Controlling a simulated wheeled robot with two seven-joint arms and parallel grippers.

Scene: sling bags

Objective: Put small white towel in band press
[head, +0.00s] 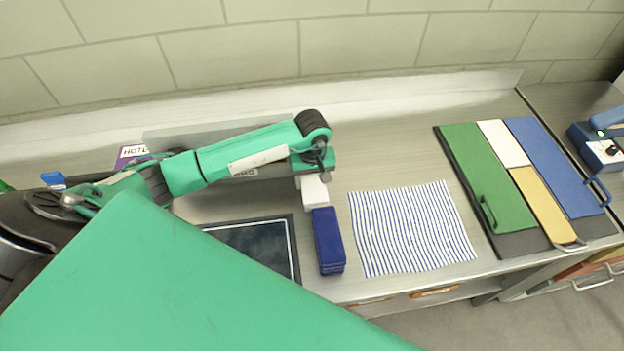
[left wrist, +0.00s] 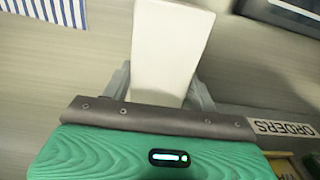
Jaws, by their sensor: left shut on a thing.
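The small white towel (head: 315,192) is a narrow white folded block near the middle of the counter. My left gripper (head: 312,174) reaches it from above and is shut on its far end. In the left wrist view the white towel (left wrist: 170,45) stands out between the two grey fingers. Its near end lies close to a dark blue folded block (head: 329,240); I cannot tell if they touch. A blue device with a lever (head: 598,152) is cut off at the right edge; it may be the band press, but I cannot tell. My right gripper is out of view.
A blue-striped cloth (head: 410,228) lies flat right of the blue block. Coloured panels with handles (head: 485,175) lie farther right. A dark tablet-like panel (head: 252,247) is left. A wall runs behind. Bare counter shows between cloth and panels.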

